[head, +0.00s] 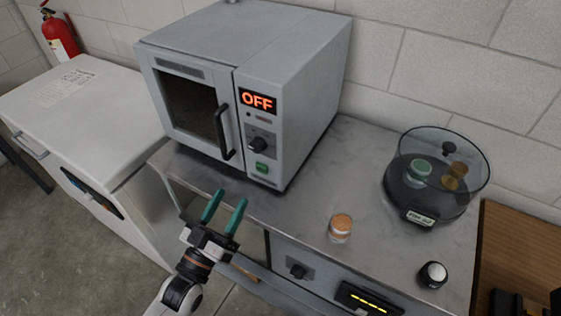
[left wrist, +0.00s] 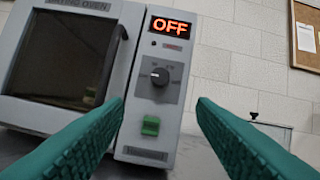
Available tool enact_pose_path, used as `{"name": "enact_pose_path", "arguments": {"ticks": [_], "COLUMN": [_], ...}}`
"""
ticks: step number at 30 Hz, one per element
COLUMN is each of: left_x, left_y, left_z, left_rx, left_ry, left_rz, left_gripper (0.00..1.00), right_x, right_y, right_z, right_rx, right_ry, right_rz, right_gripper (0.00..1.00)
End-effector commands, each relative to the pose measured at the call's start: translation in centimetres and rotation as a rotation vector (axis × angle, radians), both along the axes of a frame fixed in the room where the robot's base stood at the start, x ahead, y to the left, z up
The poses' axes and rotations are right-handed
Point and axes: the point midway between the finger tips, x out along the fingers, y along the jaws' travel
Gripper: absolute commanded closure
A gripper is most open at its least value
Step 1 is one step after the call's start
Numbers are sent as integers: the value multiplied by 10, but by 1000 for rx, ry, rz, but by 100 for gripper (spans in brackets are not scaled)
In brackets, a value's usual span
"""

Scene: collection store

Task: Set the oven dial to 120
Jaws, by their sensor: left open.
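The grey oven (head: 190,45) stands on the counter with its windowed door shut. Its display (head: 257,101) reads OFF in orange, also in the left wrist view (left wrist: 169,27). The black oven dial (head: 258,144) sits below the display, above a green switch (head: 262,168). In the left wrist view the dial (left wrist: 160,76) shows between my fingers, left of centre, with a light pointer mark on its left side. My left gripper (head: 225,212) is open and empty, in front of the counter edge, below and apart from the dial. My right gripper is not in view.
A jar with an orange lid (head: 340,228) and a black knob-like item (head: 433,274) stand on the counter (head: 305,205). A clear round desiccator (head: 398,186) holds several small jars. A white cabinet (head: 120,125) is at left. The oven's black door handle (head: 222,132) juts out beside the dial panel.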

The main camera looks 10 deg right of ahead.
Motion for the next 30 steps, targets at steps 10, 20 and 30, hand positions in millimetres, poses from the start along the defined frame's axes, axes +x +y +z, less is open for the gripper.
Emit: {"name": "enact_pose_path", "arguments": {"ticks": [10, 20, 30], "left_x": [31, 77, 90], "left_y": [-24, -56, -65], "left_z": [29, 49, 53], "left_rx": [-16, -13, -12], "left_ry": [-19, -16, -15], "left_rz": [-8, -8, -8], "left_gripper": [49, 49, 49], "right_x": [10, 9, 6], "right_y": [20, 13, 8], "right_z": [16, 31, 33], "right_rx": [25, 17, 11], "right_ry": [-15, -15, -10], "right_rz": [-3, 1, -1], "right_gripper": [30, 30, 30]}}
